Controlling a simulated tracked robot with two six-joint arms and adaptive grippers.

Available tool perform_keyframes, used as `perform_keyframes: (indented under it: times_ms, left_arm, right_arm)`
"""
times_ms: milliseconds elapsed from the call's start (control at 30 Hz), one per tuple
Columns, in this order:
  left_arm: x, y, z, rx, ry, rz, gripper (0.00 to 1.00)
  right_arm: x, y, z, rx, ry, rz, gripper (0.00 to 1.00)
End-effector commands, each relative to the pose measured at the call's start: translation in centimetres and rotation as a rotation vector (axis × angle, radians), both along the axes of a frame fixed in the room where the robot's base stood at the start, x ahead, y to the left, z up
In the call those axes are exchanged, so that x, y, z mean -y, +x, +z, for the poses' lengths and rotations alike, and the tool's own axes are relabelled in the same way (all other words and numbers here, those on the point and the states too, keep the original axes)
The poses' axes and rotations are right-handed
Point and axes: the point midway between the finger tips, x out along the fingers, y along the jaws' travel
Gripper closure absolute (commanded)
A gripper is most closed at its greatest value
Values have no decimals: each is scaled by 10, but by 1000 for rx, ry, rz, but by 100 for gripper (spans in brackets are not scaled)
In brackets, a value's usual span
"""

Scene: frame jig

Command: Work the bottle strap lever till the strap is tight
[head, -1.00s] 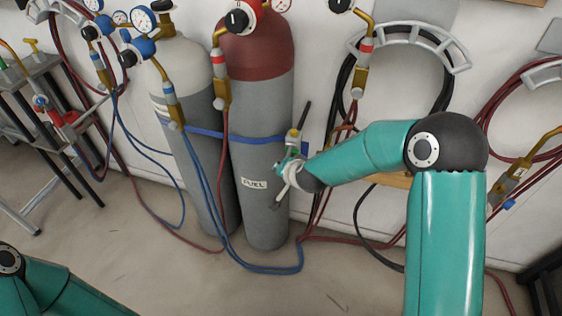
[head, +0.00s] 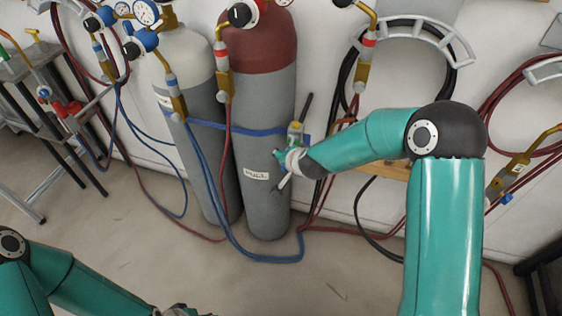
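The blue strap (head: 206,124) runs across the grey-white bottle (head: 188,56) and the fuel bottle (head: 266,100), which is grey with a dark red top. At its right end, beside the fuel bottle, is a small yellow fitting (head: 296,128). A dark bar (head: 307,106) sticks up there; it looks like the lever. My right gripper (head: 279,165) is just below the fitting, in front of the fuel bottle. Its wrist hides its fingers in part, so I cannot tell whether it grips anything.
Blue and red hoses (head: 262,259) hang from the regulators and loop on the floor before the bottles. A metal rack (head: 35,110) stands at the left. Coiled hoses hang on a wall holder (head: 420,30) at the right. The floor in the lower middle is clear.

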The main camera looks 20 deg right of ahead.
Motion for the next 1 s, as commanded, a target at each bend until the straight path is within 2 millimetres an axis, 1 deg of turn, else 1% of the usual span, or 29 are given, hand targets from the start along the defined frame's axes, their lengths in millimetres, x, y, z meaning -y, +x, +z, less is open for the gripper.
perform_keyframes:
  times_ms: [167, 333, 467, 700, 800, 900, 1000]
  left_arm:
    - [0, 0, 1, 0, 0, 0, 60]
    - [0, 0, 1, 0, 0, 0, 60]
    - [0, 0, 1, 0, 0, 0, 60]
    - [0, 0, 1, 0, 0, 0, 60]
    - [0, 0, 1, 0, 0, 0, 60]
    - [0, 0, 0, 0, 0, 0, 60]
    - [0, 0, 0, 0, 0, 0, 60]
  right_arm:
    - [-1, -1, 0, -1, 1, 3, 45]
    - [-1, -9, 9, -1, 1, 3, 45]
    - [1, -23, 24, 0, 1, 3, 45]
    - [5, -55, 59, 3, 1, 0, 45]
    - [6, -67, 71, 2, 1, 0, 45]
    - [7, -75, 79, 1, 2, 0, 45]
    - [7, -80, 83, 0, 1, 1, 45]
